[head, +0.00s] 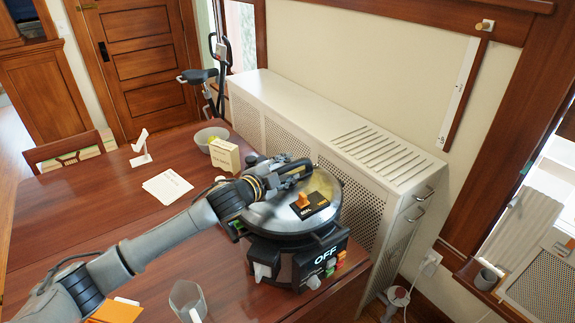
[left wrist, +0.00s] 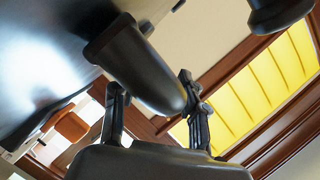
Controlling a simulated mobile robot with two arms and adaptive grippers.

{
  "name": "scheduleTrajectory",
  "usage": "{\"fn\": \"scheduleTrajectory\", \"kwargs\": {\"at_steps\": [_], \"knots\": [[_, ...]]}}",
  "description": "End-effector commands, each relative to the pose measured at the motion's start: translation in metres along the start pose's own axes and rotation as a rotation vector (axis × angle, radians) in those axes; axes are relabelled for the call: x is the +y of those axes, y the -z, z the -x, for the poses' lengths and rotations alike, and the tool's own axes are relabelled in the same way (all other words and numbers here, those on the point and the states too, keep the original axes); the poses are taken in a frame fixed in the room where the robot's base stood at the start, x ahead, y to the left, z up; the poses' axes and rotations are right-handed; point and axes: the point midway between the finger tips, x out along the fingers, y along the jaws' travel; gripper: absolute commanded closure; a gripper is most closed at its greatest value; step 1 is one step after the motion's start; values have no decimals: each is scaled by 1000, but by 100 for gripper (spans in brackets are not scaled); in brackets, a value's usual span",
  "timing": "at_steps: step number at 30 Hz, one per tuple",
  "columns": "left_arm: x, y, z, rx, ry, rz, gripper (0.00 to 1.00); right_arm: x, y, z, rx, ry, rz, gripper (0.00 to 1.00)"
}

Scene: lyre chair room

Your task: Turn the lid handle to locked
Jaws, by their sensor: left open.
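A cooker (head: 292,262) with a dark body stands at the table's right edge, its front reading OFF above coloured buttons. Its round silver lid (head: 275,215) bears a dark plate with an orange knob (head: 303,201); the plate's small lettering is too small to read. My left gripper (head: 300,172) is over the far side of the lid, and it partly hides the lid. In the left wrist view its two fingers (left wrist: 156,105) stand apart, with a dark rounded bar (left wrist: 140,65), perhaps the lid handle, reaching between them. Contact cannot be told. My right gripper is not in view.
A yellowish box (head: 225,155), a grey bowl (head: 210,137), white paper (head: 167,186) and a white stand (head: 141,150) are behind my left arm. A clear container (head: 187,298) is near the front. A perforated radiator cover (head: 340,140) runs beyond the table. The left tabletop is mostly clear.

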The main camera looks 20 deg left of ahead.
Motion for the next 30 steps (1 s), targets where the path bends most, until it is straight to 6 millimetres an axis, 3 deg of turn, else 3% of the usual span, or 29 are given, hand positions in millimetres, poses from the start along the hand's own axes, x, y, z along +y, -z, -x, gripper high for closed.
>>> {"fn": "scheduleTrajectory", "kwargs": {"at_steps": [10, 17, 30], "knots": [[0, 0, -4, 0, 0, 0, 57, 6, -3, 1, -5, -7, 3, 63], [0, 0, -4, 0, 0, 0, 100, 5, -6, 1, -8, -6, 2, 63], [2, 1, -4, -28, 17, 11, 100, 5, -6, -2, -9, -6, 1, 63]]}}
